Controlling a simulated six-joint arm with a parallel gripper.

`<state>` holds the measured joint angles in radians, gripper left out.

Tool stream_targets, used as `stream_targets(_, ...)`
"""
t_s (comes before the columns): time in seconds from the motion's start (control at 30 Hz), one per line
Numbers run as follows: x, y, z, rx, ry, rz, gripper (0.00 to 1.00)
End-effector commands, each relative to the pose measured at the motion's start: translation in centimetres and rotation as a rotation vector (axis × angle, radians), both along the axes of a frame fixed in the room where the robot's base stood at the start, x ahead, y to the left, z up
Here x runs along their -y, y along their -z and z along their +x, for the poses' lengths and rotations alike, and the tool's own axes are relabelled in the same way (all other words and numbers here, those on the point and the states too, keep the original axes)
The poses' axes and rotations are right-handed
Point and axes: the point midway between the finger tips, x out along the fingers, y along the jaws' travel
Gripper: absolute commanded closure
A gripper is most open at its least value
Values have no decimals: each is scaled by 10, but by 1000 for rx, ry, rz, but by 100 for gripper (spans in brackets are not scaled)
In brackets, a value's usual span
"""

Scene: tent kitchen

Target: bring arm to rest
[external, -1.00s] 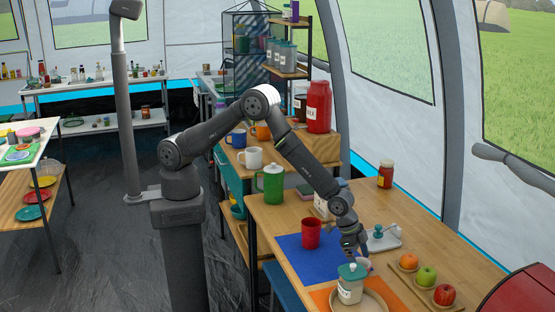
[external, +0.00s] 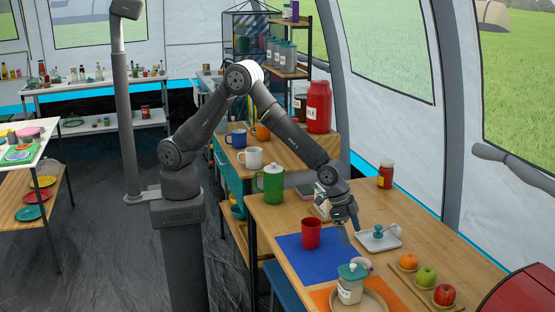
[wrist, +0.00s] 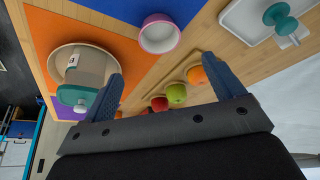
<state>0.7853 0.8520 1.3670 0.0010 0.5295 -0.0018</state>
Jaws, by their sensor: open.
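My gripper (external: 346,230) is open and empty, raised above the wooden table (external: 435,241), right of the red cup. In the wrist view its two blue fingers (wrist: 163,66) are spread with nothing between them. A white jar with a teal lid (external: 349,291) stands upright on a round plate, below and apart from my gripper; it also shows at the left of the wrist view (wrist: 85,70). A small pink and purple bowl (wrist: 159,34) sits near the jar and is partly hidden behind its lid in the external view.
A red cup (external: 311,234) stands on a blue mat (external: 300,258). A white tray (external: 379,243) with a teal-knobbed item lies to the right. A board holds an orange (external: 408,262), a green apple and a red apple. A green pitcher (external: 270,184) stands farther left.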

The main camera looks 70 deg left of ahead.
Motion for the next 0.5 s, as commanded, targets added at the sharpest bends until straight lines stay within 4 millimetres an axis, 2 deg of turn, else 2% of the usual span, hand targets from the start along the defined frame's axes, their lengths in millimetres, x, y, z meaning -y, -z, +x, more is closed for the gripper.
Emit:
stream_targets(0.1,-5,-18,-5,0,0,0,13)
stream_targets(0.2,0,6,0,-4,0,4,13)
stream_targets(0.5,14,52,14,-2,0,2,13)
